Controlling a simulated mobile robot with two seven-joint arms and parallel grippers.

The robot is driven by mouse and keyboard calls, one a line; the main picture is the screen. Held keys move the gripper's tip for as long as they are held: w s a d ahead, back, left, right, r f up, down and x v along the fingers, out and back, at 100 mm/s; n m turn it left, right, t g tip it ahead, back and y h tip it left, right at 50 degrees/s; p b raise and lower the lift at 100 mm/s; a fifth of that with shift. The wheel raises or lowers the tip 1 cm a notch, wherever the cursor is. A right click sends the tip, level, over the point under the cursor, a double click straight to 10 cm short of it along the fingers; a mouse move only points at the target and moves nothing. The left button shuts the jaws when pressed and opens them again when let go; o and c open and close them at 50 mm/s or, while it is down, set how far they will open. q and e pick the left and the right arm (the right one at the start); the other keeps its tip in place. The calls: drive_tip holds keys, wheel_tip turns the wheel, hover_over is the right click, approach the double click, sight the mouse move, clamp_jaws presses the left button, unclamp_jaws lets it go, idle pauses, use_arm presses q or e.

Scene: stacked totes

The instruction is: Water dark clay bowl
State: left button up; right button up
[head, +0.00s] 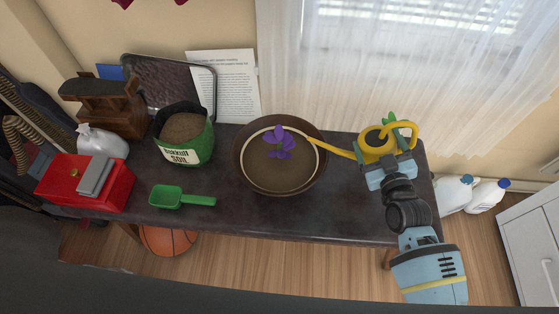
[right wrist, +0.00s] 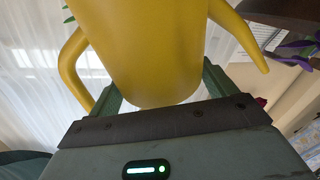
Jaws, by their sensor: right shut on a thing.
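The dark clay bowl (head: 240,165) stands mid-table, filled with brown soil and holding a purple flower (head: 281,142). The flower also shows at the upper right of the right wrist view (right wrist: 297,46). The yellow watering can (head: 376,147) is at the table's right end. Its spout points left, with the tip by the bowl's right rim. My right gripper (head: 389,172) is shut on the can, which fills the middle of the right wrist view (right wrist: 150,45). No water shows leaving the spout. My left gripper is not in view.
On the table's left are a green soil bag (head: 187,147), a green scoop (head: 181,197), a red box (head: 85,183) and a wooden holder (head: 110,103). A white sheet (head: 232,85) leans behind. White bottles (head: 487,196) and a basketball (head: 168,241) are on the floor.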

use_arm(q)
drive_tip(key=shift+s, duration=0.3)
use_arm(e)
drive_tip(key=shift+r, duration=0.2)
drive_tip(key=shift+r+n+p, duration=0.3)
drive_tip(key=shift+r+p, duration=0.35)
drive_tip(key=shift+p, duration=0.2)
drive_tip(key=shift+a+r+p, duration=0.1)
drive_tip(key=shift+r+p, duration=0.2)
drive_tip(key=shift+p, duration=0.2)
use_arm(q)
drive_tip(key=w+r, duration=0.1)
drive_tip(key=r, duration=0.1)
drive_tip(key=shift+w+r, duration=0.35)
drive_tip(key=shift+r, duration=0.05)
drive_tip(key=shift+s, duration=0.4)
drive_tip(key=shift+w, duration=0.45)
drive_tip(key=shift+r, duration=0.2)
use_arm(e)
drive_tip(key=shift+r+n, duration=0.15)
drive_tip(key=shift+n, duration=0.15)
use_arm(q)
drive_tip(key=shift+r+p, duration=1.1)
drive_tip(key=shift+p, duration=0.15)
use_arm(e)
drive_tip(key=shift+a+r+n, duration=0.25)
drive_tip(key=shift+r+n, duration=0.25)
drive_tip(key=shift+r, duration=0.25)
